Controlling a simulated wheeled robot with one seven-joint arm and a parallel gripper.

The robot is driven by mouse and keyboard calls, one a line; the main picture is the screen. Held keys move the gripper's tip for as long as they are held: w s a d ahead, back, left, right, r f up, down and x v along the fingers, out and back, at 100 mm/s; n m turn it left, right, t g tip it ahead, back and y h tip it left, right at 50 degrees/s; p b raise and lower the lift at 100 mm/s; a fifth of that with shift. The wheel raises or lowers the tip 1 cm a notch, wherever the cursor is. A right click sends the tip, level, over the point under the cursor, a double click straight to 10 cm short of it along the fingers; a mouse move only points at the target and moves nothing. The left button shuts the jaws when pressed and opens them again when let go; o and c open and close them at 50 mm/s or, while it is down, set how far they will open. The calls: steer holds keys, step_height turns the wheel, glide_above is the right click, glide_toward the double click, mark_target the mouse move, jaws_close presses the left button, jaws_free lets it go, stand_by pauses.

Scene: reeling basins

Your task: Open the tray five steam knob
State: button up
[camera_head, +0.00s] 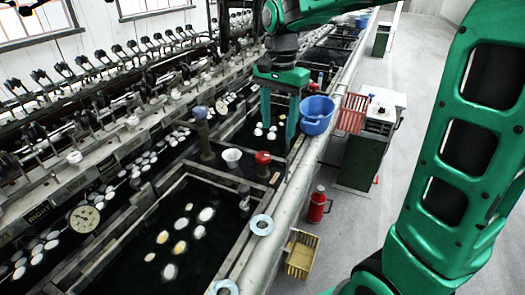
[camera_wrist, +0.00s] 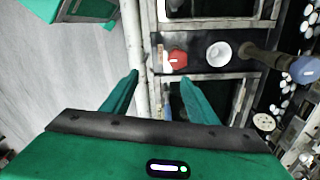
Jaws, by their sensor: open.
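A red knob (camera_head: 263,157) with a pale mark stands on the divider between two dark basins. It also shows in the wrist view (camera_wrist: 174,59), just beyond my fingertips. I see no label that tells which tray it serves. My gripper (camera_head: 278,136) is open and empty, pointing down above the basin rim near the red knob. In the wrist view my gripper (camera_wrist: 160,82) has its two green fingers spread apart, with the knob ahead of them and slightly right of centre. They look apart from the knob.
A white cup (camera_head: 232,157) and a blue-topped post (camera_head: 200,113) stand left of the knob. A basin (camera_head: 150,197) with floating cocoons lies in front. The right aisle floor is mostly free.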

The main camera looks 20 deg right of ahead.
mark_target(263, 155)
steer(key=shift+m, duration=0.3)
steer(key=w+a+f, duration=0.1)
steer(key=f, duration=0.2)
steer(key=a+f, duration=0.1)
steer(key=f, duration=0.3)
steer(key=w+a+f, duration=0.1)
steer(key=f, duration=0.2)
steer(key=shift+w+a+f, duration=0.2)
steer(key=shift+w+f, duration=0.1)
steer(key=shift+f, duration=0.1)
steer(key=c, duration=1.1)
